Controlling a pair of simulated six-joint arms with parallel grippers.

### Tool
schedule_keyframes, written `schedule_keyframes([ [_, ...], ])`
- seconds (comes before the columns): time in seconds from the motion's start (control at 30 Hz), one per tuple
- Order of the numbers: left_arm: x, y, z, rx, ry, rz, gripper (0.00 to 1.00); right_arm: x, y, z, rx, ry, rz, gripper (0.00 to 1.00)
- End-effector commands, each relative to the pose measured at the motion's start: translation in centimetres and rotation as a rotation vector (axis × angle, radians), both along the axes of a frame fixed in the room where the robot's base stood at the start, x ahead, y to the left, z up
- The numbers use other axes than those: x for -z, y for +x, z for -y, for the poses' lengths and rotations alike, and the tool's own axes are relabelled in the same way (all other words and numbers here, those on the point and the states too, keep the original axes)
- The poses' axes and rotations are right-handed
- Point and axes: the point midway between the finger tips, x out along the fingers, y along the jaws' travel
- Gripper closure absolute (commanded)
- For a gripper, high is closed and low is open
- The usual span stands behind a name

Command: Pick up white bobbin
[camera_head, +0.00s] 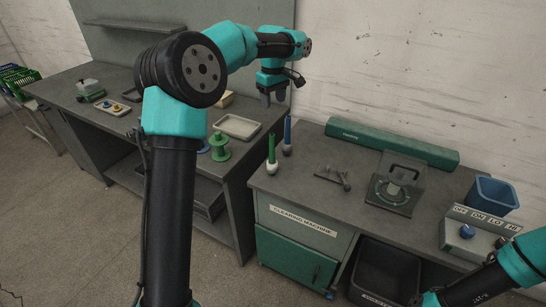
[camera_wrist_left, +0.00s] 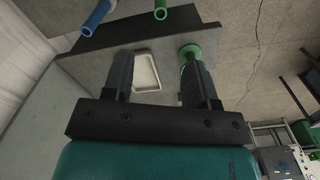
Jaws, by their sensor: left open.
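I cannot make out a white bobbin for certain in either view; my left arm hides part of the left bench. My left gripper (camera_head: 274,98) is open and empty, pointing down above the right end of that bench. In the left wrist view its two fingers (camera_wrist_left: 163,75) stand apart. A green bobbin (camera_head: 220,147) stands on the bench near its front edge; in the wrist view it (camera_wrist_left: 189,58) shows behind one finger. A pale shallow tray (camera_head: 237,126) lies beside it, and in the wrist view the tray (camera_wrist_left: 146,72) shows between the fingers. My right gripper is out of view.
A green spindle (camera_head: 272,158) and a blue spindle (camera_head: 288,135), both with white lower parts, stand on the left end of the cleaning machine bench (camera_head: 330,200). That bench also holds a clear-covered device (camera_head: 396,185), a blue bin (camera_head: 492,195) and a control box (camera_head: 475,237).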

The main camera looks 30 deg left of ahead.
Motion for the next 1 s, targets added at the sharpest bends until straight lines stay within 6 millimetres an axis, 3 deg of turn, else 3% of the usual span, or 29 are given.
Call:
schedule_keyframes([
  [0.63,10.4,0.0,-0.1,0.000,-0.001,-0.004,0.47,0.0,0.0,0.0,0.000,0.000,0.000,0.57],
  [0.8,11.7,0.0,-0.1,0.000,0.000,-0.001,0.47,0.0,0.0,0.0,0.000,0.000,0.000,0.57],
  [1.0,11.7,0.0,-0.1,0.000,0.000,0.000,0.47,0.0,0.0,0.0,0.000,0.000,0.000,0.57],
])
